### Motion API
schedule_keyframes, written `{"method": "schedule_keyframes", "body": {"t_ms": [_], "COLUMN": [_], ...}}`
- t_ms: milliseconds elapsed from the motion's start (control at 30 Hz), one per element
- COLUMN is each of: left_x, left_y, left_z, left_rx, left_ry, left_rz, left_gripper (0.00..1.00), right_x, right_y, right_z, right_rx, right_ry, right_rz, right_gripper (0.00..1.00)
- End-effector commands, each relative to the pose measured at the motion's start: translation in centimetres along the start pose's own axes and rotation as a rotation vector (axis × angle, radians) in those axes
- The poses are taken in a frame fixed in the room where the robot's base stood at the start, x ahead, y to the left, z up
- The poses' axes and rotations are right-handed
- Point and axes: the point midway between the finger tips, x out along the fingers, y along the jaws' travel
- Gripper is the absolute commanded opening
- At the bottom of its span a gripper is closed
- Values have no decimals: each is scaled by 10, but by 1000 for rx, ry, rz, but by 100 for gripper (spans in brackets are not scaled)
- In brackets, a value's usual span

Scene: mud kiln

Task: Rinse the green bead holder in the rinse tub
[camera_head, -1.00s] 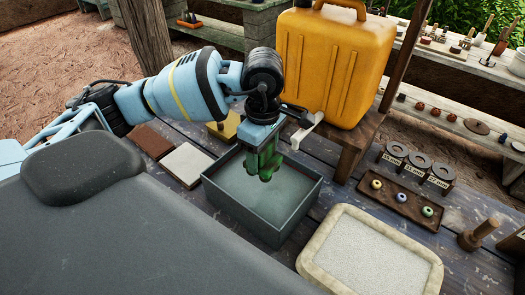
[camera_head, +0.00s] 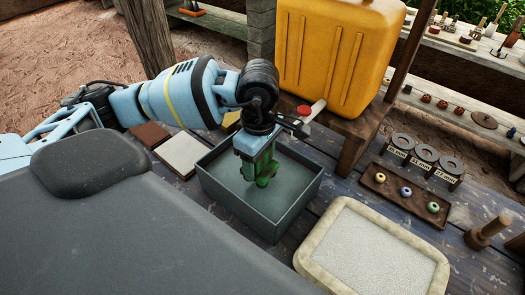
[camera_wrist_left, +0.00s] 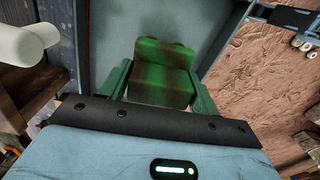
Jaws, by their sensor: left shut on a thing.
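My left gripper (camera_head: 262,160) is shut on the green bead holder (camera_head: 263,178), pointing down within the outline of the rinse tub (camera_head: 262,220). The tub is a grey, square, open box with pale water (camera_head: 225,178). The holder's lower end is low inside the tub; I cannot tell for sure whether it touches the water. In the left wrist view the holder (camera_wrist_left: 165,72) sits between both fingers (camera_wrist_left: 160,90) and shows brown smears on its green surface. My right gripper is not seen.
A yellow jerrycan (camera_head: 335,55) with a pale spout (camera_head: 313,110) stands on a wooden stand behind the tub. A cream-rimmed tray (camera_head: 372,250) is at front right. A bead tray (camera_head: 407,198), labelled rings (camera_head: 425,154) and a wooden peg (camera_head: 487,233) are further right. Two slabs (camera_head: 183,155) lie left.

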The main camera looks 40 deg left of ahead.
Motion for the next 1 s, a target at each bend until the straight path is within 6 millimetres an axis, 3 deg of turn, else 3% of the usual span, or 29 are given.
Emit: {"method": "schedule_keyframes", "body": {"t_ms": [700, 1000], "left_x": [64, 75], "left_y": [0, 0], "left_z": [0, 0], "left_rx": [0, 0], "left_ry": [0, 0], "left_rz": [-3, 1], "left_gripper": [40, 40], "right_x": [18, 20], "right_y": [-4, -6], "right_z": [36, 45], "right_rx": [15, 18], "right_ry": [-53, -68], "right_rz": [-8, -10], "right_gripper": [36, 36]}}
